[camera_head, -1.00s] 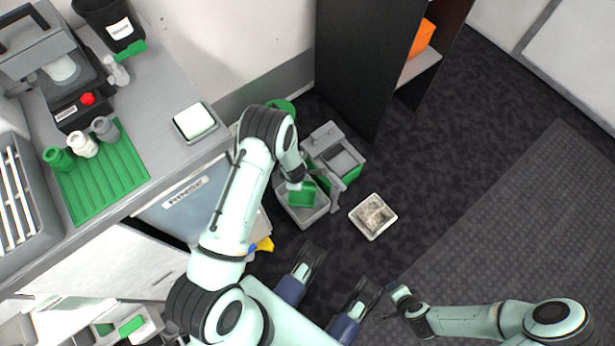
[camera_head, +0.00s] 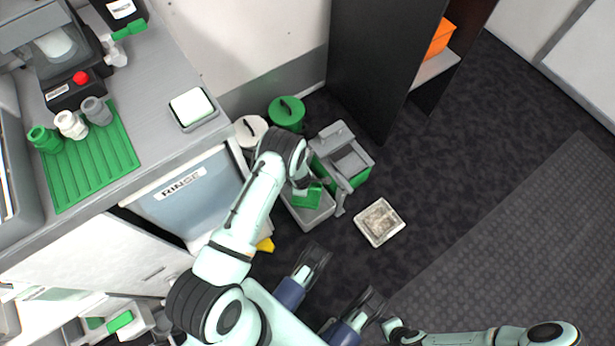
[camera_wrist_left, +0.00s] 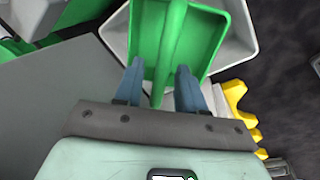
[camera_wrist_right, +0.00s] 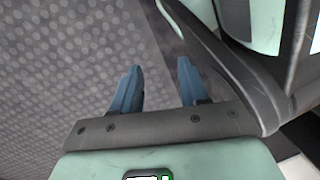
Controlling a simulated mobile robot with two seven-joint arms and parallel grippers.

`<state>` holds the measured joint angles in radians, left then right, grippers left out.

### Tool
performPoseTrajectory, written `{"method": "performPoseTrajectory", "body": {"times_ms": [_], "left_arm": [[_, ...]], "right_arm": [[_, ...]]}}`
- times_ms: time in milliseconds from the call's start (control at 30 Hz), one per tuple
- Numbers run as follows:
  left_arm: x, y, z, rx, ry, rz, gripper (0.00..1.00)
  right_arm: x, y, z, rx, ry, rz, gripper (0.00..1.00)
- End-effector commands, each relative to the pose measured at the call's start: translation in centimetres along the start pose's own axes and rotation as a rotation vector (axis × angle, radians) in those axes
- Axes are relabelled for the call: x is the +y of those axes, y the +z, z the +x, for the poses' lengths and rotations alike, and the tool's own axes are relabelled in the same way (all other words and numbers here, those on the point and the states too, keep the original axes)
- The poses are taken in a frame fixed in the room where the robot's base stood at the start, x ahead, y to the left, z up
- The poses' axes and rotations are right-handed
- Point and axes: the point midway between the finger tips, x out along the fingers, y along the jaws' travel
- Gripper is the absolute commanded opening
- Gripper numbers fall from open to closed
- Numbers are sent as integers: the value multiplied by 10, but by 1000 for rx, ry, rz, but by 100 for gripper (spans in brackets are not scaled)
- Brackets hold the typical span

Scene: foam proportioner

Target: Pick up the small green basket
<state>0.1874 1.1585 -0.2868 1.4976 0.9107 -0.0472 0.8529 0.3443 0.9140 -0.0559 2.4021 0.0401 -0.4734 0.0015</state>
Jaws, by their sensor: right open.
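The small green basket (camera_head: 308,196) sits low inside a grey bin (camera_head: 312,216) on the floor. In the left wrist view the basket (camera_wrist_left: 212,45) fills the top middle, with a green ridge or handle running down its centre. My left gripper (camera_head: 303,184) is at the basket from above. Its two blue fingers (camera_wrist_left: 160,78) are spread on either side of the green ridge, with gaps showing. My left arm hides part of the bin. My right gripper (camera_wrist_right: 158,75) is open and empty over dark flooring, far from the basket.
A grey wringer bucket (camera_head: 342,158) with green parts stands right beside the bin. A square whitish tray (camera_head: 380,222) lies on the floor to the right. Green (camera_head: 287,113) and white (camera_head: 250,130) lidded containers stand behind. The counter (camera_head: 165,110) is at left; a black cabinet (camera_head: 385,65) is behind.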

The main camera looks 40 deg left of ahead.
Motion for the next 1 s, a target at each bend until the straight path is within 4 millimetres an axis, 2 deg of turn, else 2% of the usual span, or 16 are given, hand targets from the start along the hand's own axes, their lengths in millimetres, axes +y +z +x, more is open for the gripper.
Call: {"method": "performPoseTrajectory", "body": {"times_ms": [200,233,333,367,767,900,1000], "left_arm": [[0,0,1,0,1,-1,39],[0,0,1,0,1,-1,36],[0,0,1,0,1,0,3],[0,0,1,0,1,0,0],[0,1,-2,0,1,0,0],[0,4,-11,-1,2,0,0],[3,3,-26,0,3,0,0]], "right_arm": [[1,1,0,-4,1,1,44],[0,1,0,-4,1,1,44],[0,1,0,-3,1,0,44],[0,1,0,-3,1,0,44],[-2,-2,-2,6,-3,-3,44],[-8,-9,-9,33,-16,-11,44],[-16,-17,-16,64,-30,-20,44]]}}
